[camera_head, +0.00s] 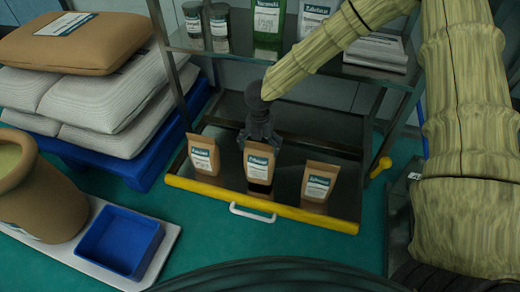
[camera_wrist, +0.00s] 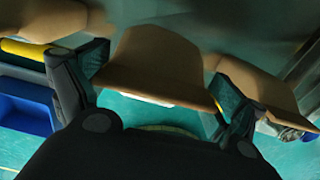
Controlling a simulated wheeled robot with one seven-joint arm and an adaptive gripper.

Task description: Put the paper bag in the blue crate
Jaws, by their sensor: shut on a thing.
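Three brown paper bags with white and teal labels are at the pulled-out drawer. My gripper (camera_head: 257,138) is shut on the middle paper bag (camera_head: 260,160), which stands upright with a dark lower part. In the wrist view the held bag (camera_wrist: 155,65) is between the two fingers (camera_wrist: 158,95). The left bag (camera_head: 203,154) and the right bag (camera_head: 319,182) stand on either side of it. The blue crate (camera_head: 120,240) is at the lower left, and its inside looks empty. Whether the held bag touches the drawer floor, I cannot tell.
The drawer's yellow front edge (camera_head: 200,188) with a white handle (camera_head: 252,213) lies between the bags and the crate. A brown pot (camera_head: 40,195) stands left of the crate on a white board (camera_head: 165,250). Stacked sacks (camera_head: 90,90) are at the upper left. A shelf with containers is above.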

